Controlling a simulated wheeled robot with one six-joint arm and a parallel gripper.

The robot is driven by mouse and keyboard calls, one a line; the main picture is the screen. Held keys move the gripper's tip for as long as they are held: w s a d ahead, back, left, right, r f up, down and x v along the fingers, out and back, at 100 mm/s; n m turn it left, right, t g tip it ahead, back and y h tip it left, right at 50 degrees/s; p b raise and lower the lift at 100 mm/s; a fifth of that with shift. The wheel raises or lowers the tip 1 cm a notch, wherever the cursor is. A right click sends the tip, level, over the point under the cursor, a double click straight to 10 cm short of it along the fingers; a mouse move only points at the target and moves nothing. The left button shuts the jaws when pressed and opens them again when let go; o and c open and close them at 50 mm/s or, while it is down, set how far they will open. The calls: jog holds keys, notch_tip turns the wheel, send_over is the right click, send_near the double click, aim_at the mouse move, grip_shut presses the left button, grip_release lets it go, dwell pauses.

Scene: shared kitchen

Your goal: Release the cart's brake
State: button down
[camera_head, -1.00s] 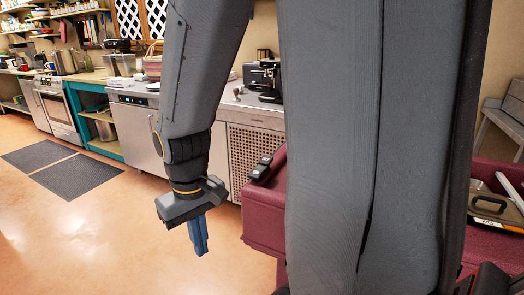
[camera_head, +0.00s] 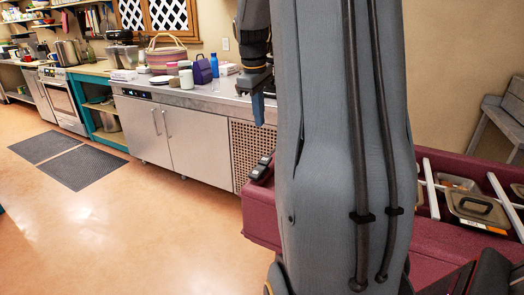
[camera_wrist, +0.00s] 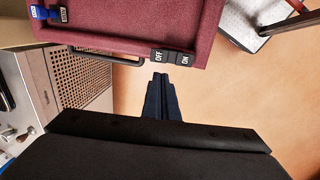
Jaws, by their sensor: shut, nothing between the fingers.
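The maroon cart (camera_head: 262,208) stands at the right, partly hidden behind my arm. Its brake is a black two-part piece (camera_head: 261,167) on the cart's edge. In the wrist view the brake (camera_wrist: 172,57) shows white OFF on its left part and ON on its right part, at the edge of the maroon cart body (camera_wrist: 140,25). My gripper (camera_head: 258,112) is shut and empty, its blue fingers pointing down above the brake in the head picture. In the wrist view my gripper's fingertips (camera_wrist: 160,78) are just below the OFF part in the picture, with a gap visible.
A steel counter (camera_head: 190,96) with a perforated panel stands behind the cart. A black bar (camera_wrist: 105,55) runs along the cart's edge, left of the brake. Lidded containers (camera_head: 475,208) sit in the cart. Open floor (camera_head: 140,220) lies at the left.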

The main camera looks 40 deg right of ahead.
aim_at(262, 160)
jog(key=f+p, duration=0.1)
jog(key=f, duration=0.3)
jog(key=d+f+p, duration=0.1)
jog(key=f, duration=0.4)
jog(key=d+f+p, duration=0.1)
jog(key=f, duration=0.3)
jog(key=shift+w+f, duration=0.4)
jog(key=shift+w+a, duration=0.1)
